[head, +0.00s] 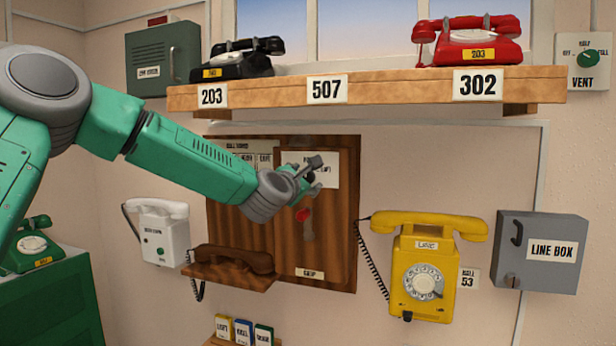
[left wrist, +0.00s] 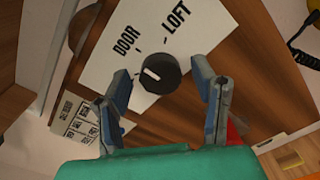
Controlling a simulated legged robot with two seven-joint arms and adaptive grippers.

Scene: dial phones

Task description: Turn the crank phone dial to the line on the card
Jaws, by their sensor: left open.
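The crank phone is a brown wooden wall panel (head: 235,225) with a brown handset (head: 233,259) on a shelf at its lower left. Its dial is a dark round knob (left wrist: 158,75) with a short white mark, on a white plate (left wrist: 110,75) lettered DOOR and LOFT. The mark lies toward the picture's left, off the tick by LOFT. In the head view my left gripper (head: 312,176) is in front of this plate (head: 328,168) and hides the knob. In the left wrist view the gripper (left wrist: 164,82) is open, its fingers on either side of the knob, contact unclear. My right gripper is out of view.
A small printed card (left wrist: 78,118) is at left in the wrist view. A red part (head: 303,214) sits below my gripper on the panel. A yellow phone (head: 425,265) hangs to the right, a white phone (head: 163,235) to the left. A wooden shelf (head: 400,90) runs above.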

